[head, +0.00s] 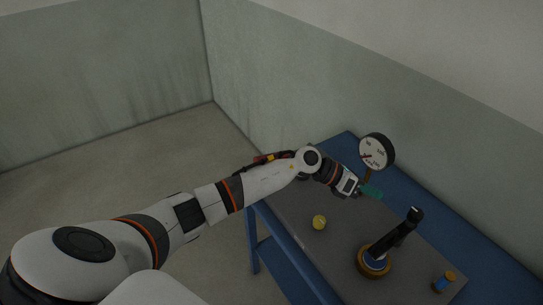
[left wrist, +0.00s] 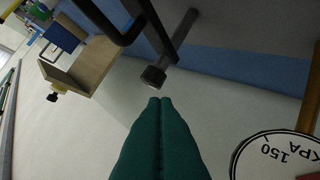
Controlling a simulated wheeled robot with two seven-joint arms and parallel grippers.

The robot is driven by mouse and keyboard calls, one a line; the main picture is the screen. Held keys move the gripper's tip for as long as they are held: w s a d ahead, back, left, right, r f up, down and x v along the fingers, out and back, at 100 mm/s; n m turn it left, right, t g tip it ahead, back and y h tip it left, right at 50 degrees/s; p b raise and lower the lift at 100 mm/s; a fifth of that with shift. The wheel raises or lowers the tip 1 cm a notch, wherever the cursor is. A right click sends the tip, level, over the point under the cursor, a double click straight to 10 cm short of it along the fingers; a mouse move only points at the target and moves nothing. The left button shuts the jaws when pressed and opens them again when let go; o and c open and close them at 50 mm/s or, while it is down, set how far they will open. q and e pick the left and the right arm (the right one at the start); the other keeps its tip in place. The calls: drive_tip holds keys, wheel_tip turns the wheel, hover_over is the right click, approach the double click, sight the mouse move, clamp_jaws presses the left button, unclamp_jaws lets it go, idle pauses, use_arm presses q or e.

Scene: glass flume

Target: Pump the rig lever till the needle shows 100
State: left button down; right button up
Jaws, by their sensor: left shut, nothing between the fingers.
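The rig's lever (head: 390,239) is a black bar leaning up to the right from a round yellow and blue base (head: 375,262), with a thick dark grip at its top. The round white gauge (head: 373,151) stands behind it; its red needle points to the lower left, but the reading is too small to tell. My left gripper (head: 375,193), with green fingers, is shut and empty between gauge and lever, apart from the lever. The fingertips (left wrist: 160,100) touch each other. My right gripper is not in view.
The grey-topped blue table (head: 340,246) stands along the wall. The floor at left is clear.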

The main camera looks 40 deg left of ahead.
use_arm(q)
drive_tip(key=w+a+m+g+y, duration=0.1)
drive_tip(key=a+m+g+y, duration=0.25)
drive_tip(key=a, duration=0.45)
drive_tip(key=m+g+y+p, duration=0.1)
drive_tip(key=g+y, duration=0.2)
drive_tip(key=y, duration=0.7)
approach(274, 155)
drive_tip(key=shift+s+a+f, duration=0.2)
drive_tip(key=shift+s+f, duration=0.05)
drive_tip(key=shift+f, duration=0.1)
drive_tip(key=shift+s+a+f+b, duration=0.1)
drive_tip(key=shift+f+b, duration=0.95)
drive_tip(key=shift+f, duration=0.65)
drive_tip(key=shift+s+a+f+b, duration=0.15)
drive_tip(key=shift+f+b, duration=0.85)
drive_tip(key=shift+f, duration=0.7)
drive_tip(key=shift+w+f, duration=0.1)
drive_tip(key=shift+f, duration=0.05)
